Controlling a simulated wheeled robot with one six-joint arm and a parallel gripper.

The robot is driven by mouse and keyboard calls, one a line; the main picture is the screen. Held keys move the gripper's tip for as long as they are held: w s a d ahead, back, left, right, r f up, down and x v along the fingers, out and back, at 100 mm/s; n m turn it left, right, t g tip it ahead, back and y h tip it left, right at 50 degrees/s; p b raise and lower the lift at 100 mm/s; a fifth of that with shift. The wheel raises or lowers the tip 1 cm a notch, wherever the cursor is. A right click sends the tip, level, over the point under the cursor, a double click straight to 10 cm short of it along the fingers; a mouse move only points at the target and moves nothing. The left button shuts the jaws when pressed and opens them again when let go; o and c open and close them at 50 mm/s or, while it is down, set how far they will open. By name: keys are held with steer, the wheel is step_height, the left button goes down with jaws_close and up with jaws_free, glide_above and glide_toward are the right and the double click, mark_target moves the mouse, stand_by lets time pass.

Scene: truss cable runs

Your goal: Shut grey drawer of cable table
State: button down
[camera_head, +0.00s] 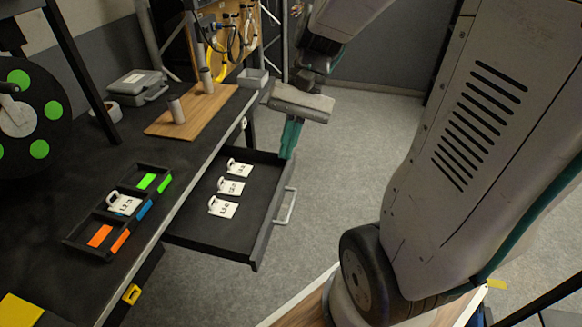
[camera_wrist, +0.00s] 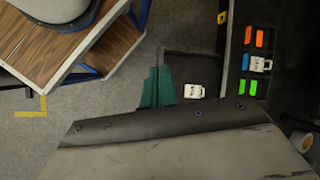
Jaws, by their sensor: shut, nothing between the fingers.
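The dark grey drawer (camera_head: 250,215) stands pulled out from under the black cable table (camera_head: 190,215). Its pale bar handle (camera_head: 285,207) is on its front panel, on the right. Several white labelled tags, such as one (camera_head: 229,187) near the middle, lie inside. My gripper (camera_head: 290,140) has teal fingers, shut and empty, pointing down at the far front corner of the drawer. I cannot tell whether they touch it. In the wrist view the fingers (camera_wrist: 157,88) appear beside the drawer (camera_wrist: 192,66) and one tag (camera_wrist: 194,91); my own wrist hides the rest.
On the table are a divided tray (camera_head: 118,212) with coloured blocks and a tag, a wooden board (camera_head: 190,110) with cylinders, a grey case (camera_head: 138,87) and a large reel (camera_head: 30,115). A second drawer with a yellow latch (camera_head: 131,294) is below. Floor right of the drawer is clear.

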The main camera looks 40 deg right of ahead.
steer(key=w+d+f+m+t+y, duration=0.5)
steer(key=w+d+f+m+y, duration=0.25)
steer(key=d+f+m, duration=0.4)
steer(key=d+f+m+t, duration=0.55)
steer(key=d+f, duration=0.35)
steer(key=f, duration=0.2)
steer(key=m+t+h, duration=0.3)
steer(key=m+t, duration=0.2)
steer(key=t, duration=0.1)
glide_toward(291, 172)
steer(key=x, duration=0.6)
steer(key=shift+w+a, duration=0.2)
steer(key=shift+a, duration=0.2)
steer(key=shift+w, duration=0.15)
